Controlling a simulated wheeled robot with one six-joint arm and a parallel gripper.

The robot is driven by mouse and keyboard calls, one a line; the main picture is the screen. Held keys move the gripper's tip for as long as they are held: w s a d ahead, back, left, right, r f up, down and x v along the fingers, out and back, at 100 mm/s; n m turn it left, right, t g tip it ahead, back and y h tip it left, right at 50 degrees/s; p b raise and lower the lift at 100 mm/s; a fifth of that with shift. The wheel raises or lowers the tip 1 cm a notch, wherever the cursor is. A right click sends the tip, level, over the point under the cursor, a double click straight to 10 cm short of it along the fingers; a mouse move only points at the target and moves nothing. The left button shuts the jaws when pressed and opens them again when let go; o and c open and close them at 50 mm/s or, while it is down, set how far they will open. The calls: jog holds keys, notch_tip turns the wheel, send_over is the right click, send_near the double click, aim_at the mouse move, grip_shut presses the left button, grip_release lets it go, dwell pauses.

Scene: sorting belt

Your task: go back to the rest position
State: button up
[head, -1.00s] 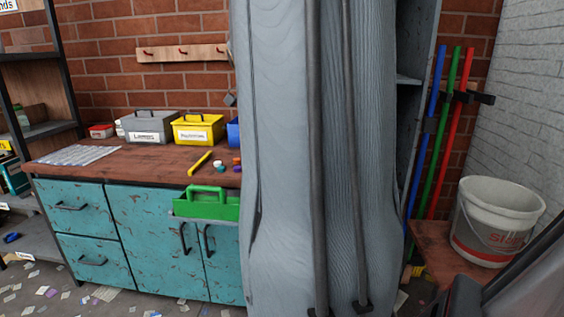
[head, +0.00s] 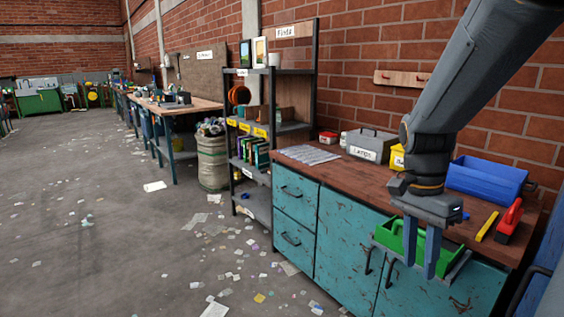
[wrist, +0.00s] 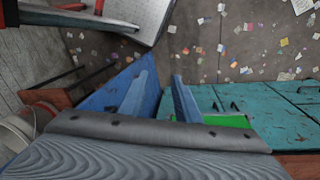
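My gripper (head: 420,246) hangs from my arm at the right of the head view, with its two blue-grey fingers pointing down. The fingers stand apart with nothing between them. In the picture they cross in front of a green caddy (head: 386,237), which sits on a ledge at the front of the teal cabinet (head: 343,236). I cannot tell how far the gripper is from the caddy. In the wrist view the gripper (wrist: 160,90) also shows spread, empty fingers, with part of the green caddy (wrist: 236,121) just right of them.
The wooden worktop (head: 352,176) holds a grey case (head: 373,146), a blue bin (head: 487,181), a yellow bar (head: 487,226) and a red-handled item (head: 509,221). A shelf rack (head: 256,204) stands left of the cabinet. The floor at left is open, with scattered paper.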

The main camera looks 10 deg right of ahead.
jog(key=s+a+f+n+p, duration=0.1)
jog(key=s+a+n+p, duration=0.1)
jog(key=a+n, duration=0.5)
jog(key=s+a+f+n+t+p, duration=0.1)
jog(key=s+a+n+p, duration=0.1)
jog(key=a+n, duration=0.5)
jog(key=shift+s+f+n+t+y, duration=0.2)
jog(key=shift+s+n+t+y, duration=0.1)
jog(key=shift+s+n+y, duration=0.15)
